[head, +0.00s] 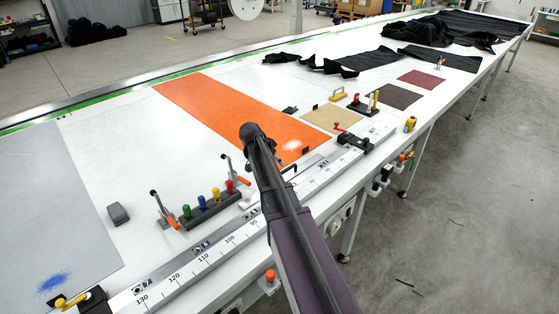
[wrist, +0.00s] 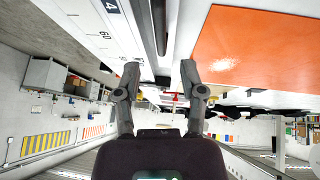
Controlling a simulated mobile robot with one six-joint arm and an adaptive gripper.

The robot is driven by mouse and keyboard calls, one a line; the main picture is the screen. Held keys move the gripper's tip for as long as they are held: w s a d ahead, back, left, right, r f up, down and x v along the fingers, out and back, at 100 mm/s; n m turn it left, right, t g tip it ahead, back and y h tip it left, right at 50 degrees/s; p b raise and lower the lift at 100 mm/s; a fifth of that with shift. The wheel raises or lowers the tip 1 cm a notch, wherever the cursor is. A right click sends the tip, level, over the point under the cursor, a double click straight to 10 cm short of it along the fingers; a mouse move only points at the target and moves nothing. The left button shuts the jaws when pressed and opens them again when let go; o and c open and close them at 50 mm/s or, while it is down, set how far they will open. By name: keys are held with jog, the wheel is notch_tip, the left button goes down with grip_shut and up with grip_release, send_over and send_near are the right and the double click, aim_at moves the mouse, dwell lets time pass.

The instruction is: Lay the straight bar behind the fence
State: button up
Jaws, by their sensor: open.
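The fence (head: 178,274) is the long pale rail with a number scale along the table's front edge; its scale also shows in the wrist view (wrist: 105,35). A thin grey straight piece (head: 308,163), which looks like the bar, lies on the table beside the fence, partly hidden by my arm. In the wrist view a long dark-edged strip (wrist: 159,25) runs ahead between my fingers; I cannot tell whether it is the bar. My gripper (wrist: 160,67) is open, with nothing seen between its fingertips. In the head view my arm hides most of it.
An orange sheet (head: 220,105) lies behind the fence. A rack with coloured handles (head: 210,207) and toggle clamps stands left of my arm. A black stop with a red knob (head: 355,140) sits on the fence to the right.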

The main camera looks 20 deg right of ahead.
jog(key=shift+p+v, duration=1.45)
jog(key=shift+v, duration=0.6)
jog(key=s+a+f+n+y, duration=0.1)
jog(key=s+a+n, duration=0.3)
jog(key=s, duration=0.4)
jog(key=s+a+f+n+y, duration=0.1)
jog(key=s+a+n+y, duration=0.2)
jog(key=s+a+n, duration=0.2)
jog(key=s+a+f+n+y, duration=0.1)
jog(key=s+a+n+y, duration=0.1)
jog(key=s+a+n, duration=0.2)
jog(key=s+a, duration=0.3)
jog(key=s, duration=0.5)
jog(key=shift+a+n+g+y, duration=0.3)
jog(key=shift+g, duration=0.1)
